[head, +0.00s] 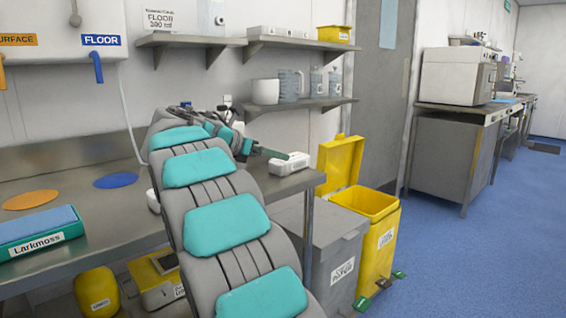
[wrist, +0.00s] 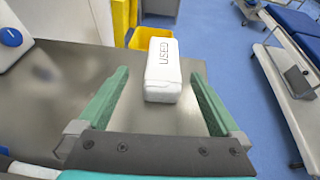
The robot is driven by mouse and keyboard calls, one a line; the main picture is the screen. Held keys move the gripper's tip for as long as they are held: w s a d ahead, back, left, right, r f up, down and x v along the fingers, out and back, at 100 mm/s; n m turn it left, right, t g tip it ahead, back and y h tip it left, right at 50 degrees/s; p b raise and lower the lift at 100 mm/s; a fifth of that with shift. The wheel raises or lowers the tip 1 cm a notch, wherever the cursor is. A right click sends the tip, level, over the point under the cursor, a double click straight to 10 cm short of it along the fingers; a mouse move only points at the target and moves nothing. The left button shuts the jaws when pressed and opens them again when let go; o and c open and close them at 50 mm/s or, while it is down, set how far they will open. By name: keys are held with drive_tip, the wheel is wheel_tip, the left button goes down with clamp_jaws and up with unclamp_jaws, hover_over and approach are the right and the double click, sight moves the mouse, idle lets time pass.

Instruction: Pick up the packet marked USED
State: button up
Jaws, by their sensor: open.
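The white packet marked USED (wrist: 163,80) lies on the steel worktop in the wrist view, its lettering facing up. It sits ahead of my gripper (wrist: 159,74), with its near end between the two green fingers. The fingers are open, with a gap on each side of the packet, and do not appear to touch it. In the head view the white packet (head: 289,164) is near the right end of the worktop, beside the green fingertip of my gripper (head: 274,153). Its lettering is not readable there.
The steel worktop (head: 108,207) ends just right of the packet. An open yellow bin (head: 379,204) and a grey lidded bin (head: 318,238) stand below that end. Shelves with jugs and bottles (head: 290,85) hang above. A teal Larkmoss box (head: 40,236) lies at left.

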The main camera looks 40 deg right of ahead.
sight(290, 164)
drive_tip(key=x, duration=0.7)
drive_tip(key=shift+s+d+f, duration=0.1)
drive_tip(key=shift+s+d, duration=0.15)
drive_tip(key=shift+d, duration=0.1)
drive_tip(key=c, duration=1.4)
